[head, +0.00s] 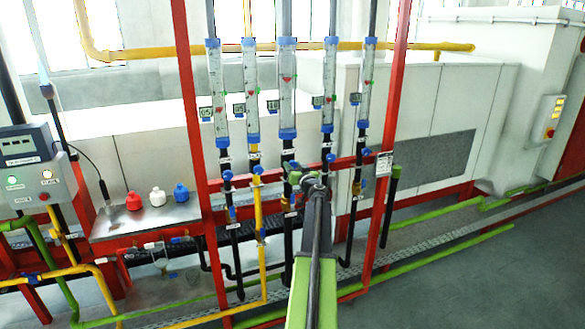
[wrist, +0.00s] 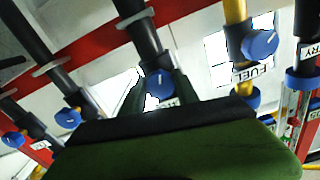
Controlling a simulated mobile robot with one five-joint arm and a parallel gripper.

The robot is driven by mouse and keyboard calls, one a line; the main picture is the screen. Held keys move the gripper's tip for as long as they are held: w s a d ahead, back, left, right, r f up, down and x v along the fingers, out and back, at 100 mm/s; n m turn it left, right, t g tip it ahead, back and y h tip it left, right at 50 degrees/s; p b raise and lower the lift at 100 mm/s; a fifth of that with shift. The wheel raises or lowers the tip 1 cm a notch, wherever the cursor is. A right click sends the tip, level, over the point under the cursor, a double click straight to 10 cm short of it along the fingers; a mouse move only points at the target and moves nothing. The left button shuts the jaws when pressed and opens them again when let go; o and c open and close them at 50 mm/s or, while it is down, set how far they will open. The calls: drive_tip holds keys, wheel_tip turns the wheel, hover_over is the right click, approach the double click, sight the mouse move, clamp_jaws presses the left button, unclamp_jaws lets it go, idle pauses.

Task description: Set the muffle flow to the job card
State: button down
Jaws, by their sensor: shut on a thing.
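Several upright clear flow tubes with blue end caps stand in a row; the middle tube (head: 287,95) is widest, with a red float in its upper part. My gripper (head: 304,179) is at the pipe below the middle tube. In the wrist view its dark fingers are shut on a blue knob (wrist: 159,80) on a black pipe. The label by this knob is mostly hidden. The yellow pipe beside it has another blue knob (wrist: 260,43) and a FUEL label (wrist: 253,72). A small white card (head: 384,163) hangs on the right red post; its text is too small to read.
Other blue valve knobs (head: 227,176) sit close on both sides. Red posts (head: 190,100) frame the tubes. A shelf (head: 150,218) at left holds red, white and blue bottles, beside a grey control box (head: 32,170). Green and yellow pipes run low along the floor.

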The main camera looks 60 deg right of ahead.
drive_tip(key=shift+w+r+m, duration=0.1)
drive_tip(key=shift+m, duration=2.5)
drive_tip(key=c, duration=0.9)
unclamp_jaws()
drive_tip(key=v, duration=1.7)
drive_tip(key=shift+a, duration=0.15)
